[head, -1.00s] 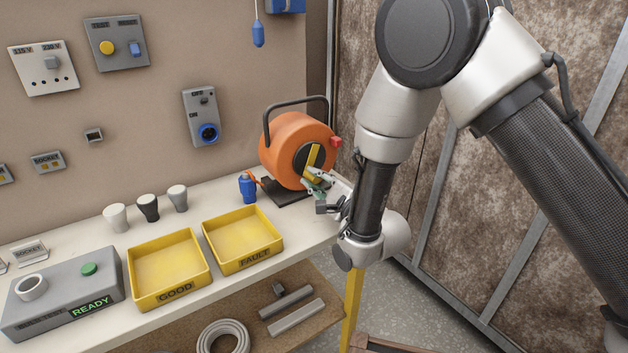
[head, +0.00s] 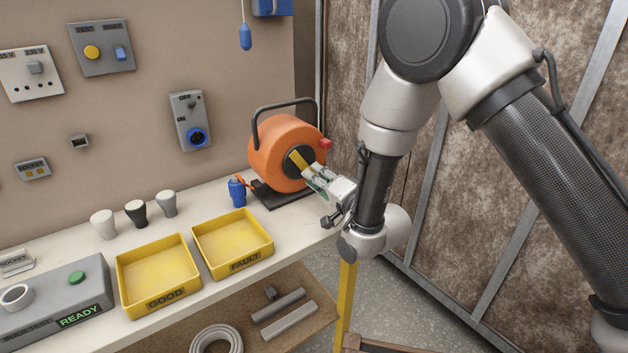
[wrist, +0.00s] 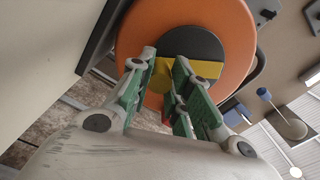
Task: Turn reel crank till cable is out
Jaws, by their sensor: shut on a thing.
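The orange cable reel (head: 272,158) stands upright on a dark base at the bench's far right end. Its yellow crank (head: 297,159) lies across the black hub, slanting from upper left to lower right. My gripper (head: 313,175) is shut at the crank's lower right end. In the wrist view, the yellow crank (wrist: 175,70) shows at the green fingertips (wrist: 166,78); the gripped part is mostly hidden between the fingers. A blue plug (head: 237,192) stands on the bench left of the reel, beside a short orange piece of cable.
Yellow GOOD (head: 130,291) and FAULT (head: 268,232) trays, several small cups and a grey READY box (head: 45,318) occupy the bench. A socket with a switch (head: 190,118) is on the wall. A red knob (head: 325,143) juts from the reel near my gripper.

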